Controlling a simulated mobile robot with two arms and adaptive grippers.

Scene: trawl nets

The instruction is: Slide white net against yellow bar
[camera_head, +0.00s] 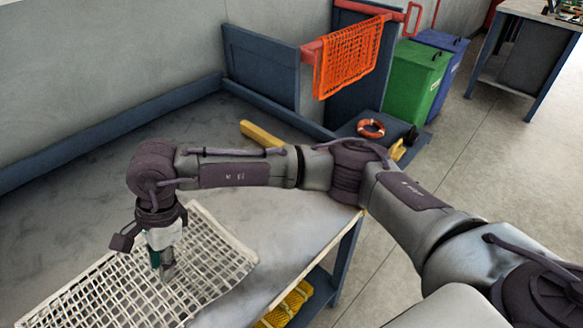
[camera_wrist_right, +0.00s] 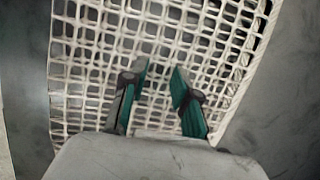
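The white net (camera_head: 215,262) lies flat on the grey table, in the lower left of the head view. Its open mesh also fills much of the right wrist view (camera_wrist_right: 235,40). The yellow bar (camera_head: 260,134) lies farther back on the table, apart from the net; my right arm hides part of that area. My right gripper (camera_head: 162,268) points down over the net. In the wrist view its two green-padded fingers (camera_wrist_right: 160,72) stand apart with only mesh between them. I cannot tell whether the fingertips touch the net. My left gripper is not in view.
The table (camera_head: 70,165) is bare behind the net. An orange net (camera_head: 347,58) hangs on a red rail at the back. A red ring (camera_head: 371,128) lies near the far corner. A yellow net (camera_head: 287,306) sits on the lower shelf. Green (camera_head: 414,80) and blue bins stand beyond.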

